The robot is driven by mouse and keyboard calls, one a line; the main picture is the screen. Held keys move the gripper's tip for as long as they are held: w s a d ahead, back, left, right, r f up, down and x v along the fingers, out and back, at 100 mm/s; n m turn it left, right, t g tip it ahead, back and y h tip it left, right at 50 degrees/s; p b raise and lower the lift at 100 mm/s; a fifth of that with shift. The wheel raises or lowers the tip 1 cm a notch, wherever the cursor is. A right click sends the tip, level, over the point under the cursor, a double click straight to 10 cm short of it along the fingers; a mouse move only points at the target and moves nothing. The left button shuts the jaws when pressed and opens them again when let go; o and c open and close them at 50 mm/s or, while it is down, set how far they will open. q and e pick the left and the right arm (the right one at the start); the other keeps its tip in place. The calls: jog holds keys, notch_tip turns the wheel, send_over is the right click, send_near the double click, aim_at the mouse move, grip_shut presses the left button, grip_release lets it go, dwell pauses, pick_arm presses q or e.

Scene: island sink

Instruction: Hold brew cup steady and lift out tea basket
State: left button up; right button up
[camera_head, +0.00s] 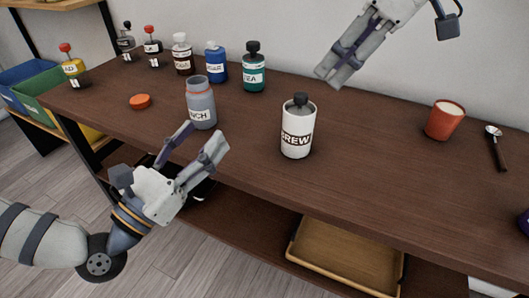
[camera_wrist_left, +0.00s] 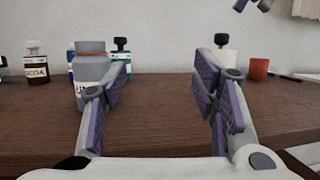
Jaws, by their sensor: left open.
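The white brew cup (camera_head: 296,134), labelled "BREW", stands upright on the brown counter. A dark grey knob (camera_head: 300,99) sticks up from its mouth; the tea basket below it is hidden inside. In the left wrist view the cup (camera_wrist_left: 231,57) is partly hidden behind the right-hand finger, with its knob (camera_wrist_left: 221,40) above. My left gripper (camera_head: 204,138) is open and empty at the counter's front edge, left of the cup and apart from it. My right gripper (camera_head: 332,78) is above the back of the counter, right of the cup; its fingers look close together and hold nothing visible.
A grey open jar (camera_head: 201,105) stands near my left gripper, beside an orange lid (camera_head: 140,101). Several labelled bottles, including a green TEA bottle (camera_head: 253,72), line the back. An orange cup (camera_head: 445,120) and a spoon (camera_head: 497,147) lie to the right. Counter around the brew cup is clear.

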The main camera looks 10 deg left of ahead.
aim_at(307, 121)
pick_arm(q)
jog(key=d+g, duration=0.1)
jog(key=d, duration=0.3)
jog(key=w+d+f+m+g, duration=0.1)
jog(key=d, duration=0.2)
jog(key=d+f+g, duration=0.1)
jog(key=d+g, duration=0.1)
jog(key=d, duration=0.2)
jog(key=shift+w+d+m, duration=0.2)
jog(key=shift+d+m, duration=0.15)
jog(key=shift+m, duration=0.05)
jog(key=x, duration=1.1)
jog(key=shift+w+d, duration=0.25)
jog(key=shift+c, duration=0.3)
jog(key=c, duration=1.2)
grip_shut()
